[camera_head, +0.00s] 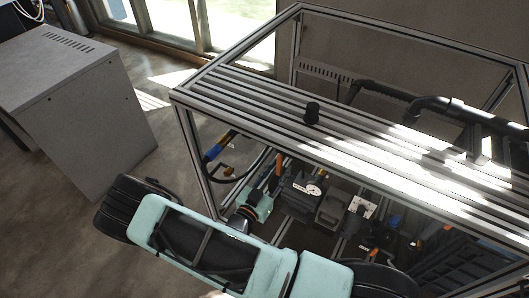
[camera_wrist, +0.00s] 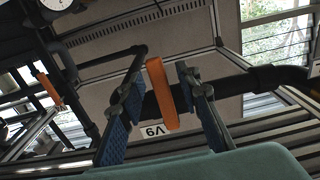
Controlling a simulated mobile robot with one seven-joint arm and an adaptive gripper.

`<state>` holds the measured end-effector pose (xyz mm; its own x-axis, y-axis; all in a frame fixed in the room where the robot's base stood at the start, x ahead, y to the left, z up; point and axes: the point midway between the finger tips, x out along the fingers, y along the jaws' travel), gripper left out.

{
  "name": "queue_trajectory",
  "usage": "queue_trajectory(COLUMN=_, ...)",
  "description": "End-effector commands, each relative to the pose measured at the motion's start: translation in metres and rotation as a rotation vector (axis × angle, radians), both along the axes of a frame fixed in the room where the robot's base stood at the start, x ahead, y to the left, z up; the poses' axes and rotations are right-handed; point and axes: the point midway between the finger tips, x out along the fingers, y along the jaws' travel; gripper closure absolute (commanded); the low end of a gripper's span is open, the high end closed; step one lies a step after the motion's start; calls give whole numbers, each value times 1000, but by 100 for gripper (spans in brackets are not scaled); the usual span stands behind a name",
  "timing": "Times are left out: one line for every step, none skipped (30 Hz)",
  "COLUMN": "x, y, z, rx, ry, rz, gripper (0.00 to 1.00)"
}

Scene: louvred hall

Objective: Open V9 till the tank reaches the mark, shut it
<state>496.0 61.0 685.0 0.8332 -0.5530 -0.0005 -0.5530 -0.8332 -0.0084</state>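In the wrist view, an orange lever handle (camera_wrist: 161,93) stands between the two fingers of my gripper (camera_wrist: 159,82). The fingers, with blue pads, are open, and a gap shows on each side of the handle. A white label (camera_wrist: 153,132) reading V9, upside down in the picture, is close behind the handle, on or near a dark pipe. In the head view, my pale green arm reaches toward the frame's front side, and its fingers cannot be made out. I cannot identify the tank or its mark in either view.
In the wrist view, another orange handle (camera_wrist: 50,88) and a round gauge (camera_wrist: 56,4) are at left. A grey cabinet (camera_head: 80,110) stands left, with open floor between.

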Motion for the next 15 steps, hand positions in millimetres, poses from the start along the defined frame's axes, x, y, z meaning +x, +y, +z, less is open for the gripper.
queue_trajectory(x=0, y=0, z=0, rx=1, ry=-1, rz=0, gripper=68)
queue_trajectory(x=0, y=0, z=0, rx=1, ry=-1, rz=0, gripper=68)
queue_trajectory(x=0, y=0, z=0, rx=1, ry=-1, rz=0, gripper=68)
queue_trajectory(x=0, y=0, z=0, rx=1, ry=-1, rz=0, gripper=68)
queue_trajectory(x=0, y=0, z=0, rx=1, ry=-1, rz=0, gripper=68)
queue_trajectory(x=1, y=0, z=0, rx=2, ry=-1, rz=0, gripper=68)
queue_trajectory(x=0, y=0, z=0, rx=2, ry=-1, rz=1, gripper=68)
queue_trajectory(x=-1, y=1, z=0, rx=2, ry=-1, rz=1, gripper=68)
queue_trajectory(x=-2, y=3, z=0, rx=2, ry=-1, rz=1, gripper=68)
queue_trajectory(x=-4, y=4, z=0, rx=2, ry=0, rz=2, gripper=68)
queue_trajectory(x=-7, y=6, z=0, rx=2, ry=0, rz=3, gripper=68)
queue_trajectory(x=-11, y=9, z=1, rx=2, ry=0, rz=2, gripper=68)
queue_trajectory(x=-14, y=11, z=1, rx=3, ry=-1, rz=2, gripper=68)
queue_trajectory(x=-17, y=13, z=1, rx=2, ry=0, rz=2, gripper=68)
queue_trajectory(x=-21, y=16, z=1, rx=2, ry=0, rz=3, gripper=68)
